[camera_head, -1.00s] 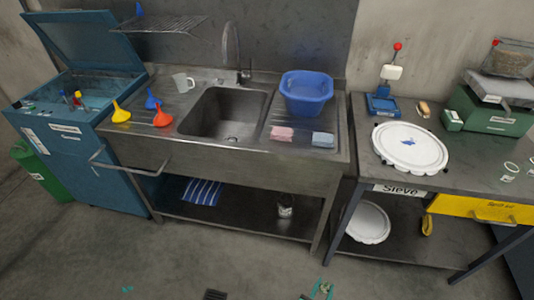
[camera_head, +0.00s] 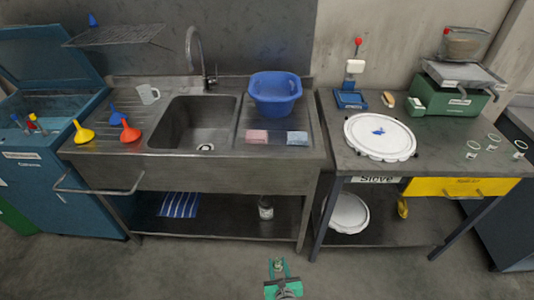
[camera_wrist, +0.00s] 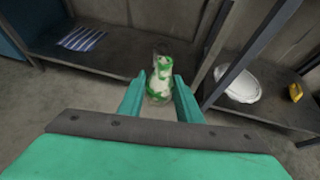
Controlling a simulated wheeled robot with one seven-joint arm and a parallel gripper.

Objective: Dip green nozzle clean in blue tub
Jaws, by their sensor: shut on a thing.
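The blue tub (camera_head: 275,95) stands upright on the ribbed drainboard to the right of the sink basin. My gripper (camera_head: 279,266) is low at the bottom of the head view, in front of the sink unit and well below and apart from the tub. In the wrist view its teal fingers (camera_wrist: 159,88) are shut on a pale, clear-looking piece with green patches, which looks like the green nozzle (camera_wrist: 160,70). Its lower end is partly hidden between the fingers. The inside of the tub is only partly visible.
The steel sink basin (camera_head: 195,125) with its tap is left of the tub. A pink cloth (camera_head: 257,137) and a blue-grey cloth (camera_head: 297,138) lie before the tub. Funnels (camera_head: 130,132) stand at left. The sieve bench (camera_head: 350,165) is at right. Floor ahead is clear.

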